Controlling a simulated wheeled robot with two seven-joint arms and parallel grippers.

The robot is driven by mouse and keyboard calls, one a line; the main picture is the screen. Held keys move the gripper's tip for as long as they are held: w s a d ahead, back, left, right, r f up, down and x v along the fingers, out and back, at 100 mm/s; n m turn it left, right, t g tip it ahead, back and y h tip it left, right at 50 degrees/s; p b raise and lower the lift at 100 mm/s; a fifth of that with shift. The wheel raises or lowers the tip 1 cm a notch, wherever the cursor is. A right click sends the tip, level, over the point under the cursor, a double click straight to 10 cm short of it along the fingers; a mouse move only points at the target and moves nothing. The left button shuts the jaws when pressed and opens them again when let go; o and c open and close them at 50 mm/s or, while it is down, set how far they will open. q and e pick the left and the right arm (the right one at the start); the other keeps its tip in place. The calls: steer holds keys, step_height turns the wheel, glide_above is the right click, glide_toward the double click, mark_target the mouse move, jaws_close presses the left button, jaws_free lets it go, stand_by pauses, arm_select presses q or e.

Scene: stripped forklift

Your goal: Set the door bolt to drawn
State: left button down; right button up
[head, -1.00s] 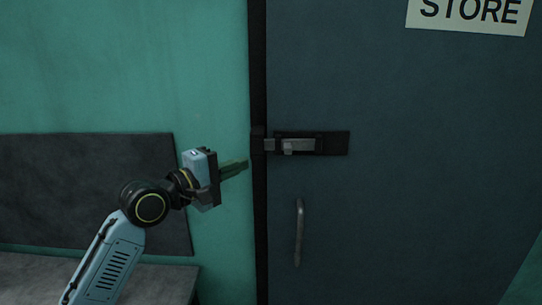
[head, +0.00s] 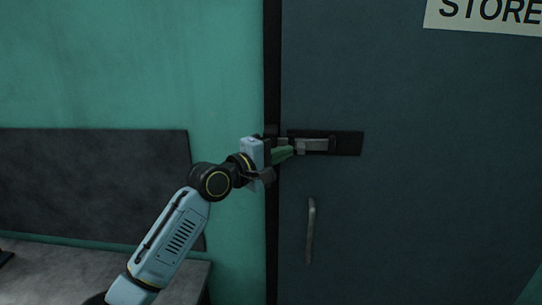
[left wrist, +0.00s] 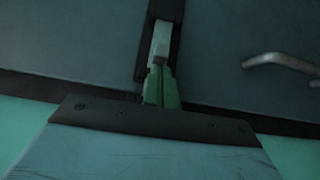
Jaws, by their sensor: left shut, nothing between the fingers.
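The door bolt (head: 318,145) is a pale grey bar with a small knob, lying level on a dark plate (head: 350,144) at the door's left edge. Its left end reaches toward the dark door frame and is partly covered by my gripper. My left gripper (head: 289,152) is shut and empty, its green fingers pointing right, just left of the knob. In the left wrist view, the shut fingers (left wrist: 160,88) end right by the bolt (left wrist: 161,42). I cannot tell whether they touch it. My right gripper is not in view.
The grey-blue door (head: 420,210) carries an upright handle (head: 310,230) below the bolt and a STORE sign (head: 480,14) above. Left of the dark frame (head: 272,60) is a green wall with a dark panel (head: 90,180) above a grey surface (head: 60,270). Space before the door looks clear.

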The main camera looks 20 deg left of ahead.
mark_target(308, 154)
arm_select(q)
steer(key=shift+w+d, duration=0.1)
steer(key=shift+w, duration=0.15)
steer(key=d+p, duration=0.2)
steer(key=w+d+p, duration=0.1)
steer(key=d+p, duration=0.1)
steer(key=shift+w+d+r, duration=0.15)
steer(key=shift+d+r, duration=0.05)
steer(key=shift+d, duration=0.15)
steer(key=shift+d+f, duration=0.15)
steer(key=shift+d, duration=0.15)
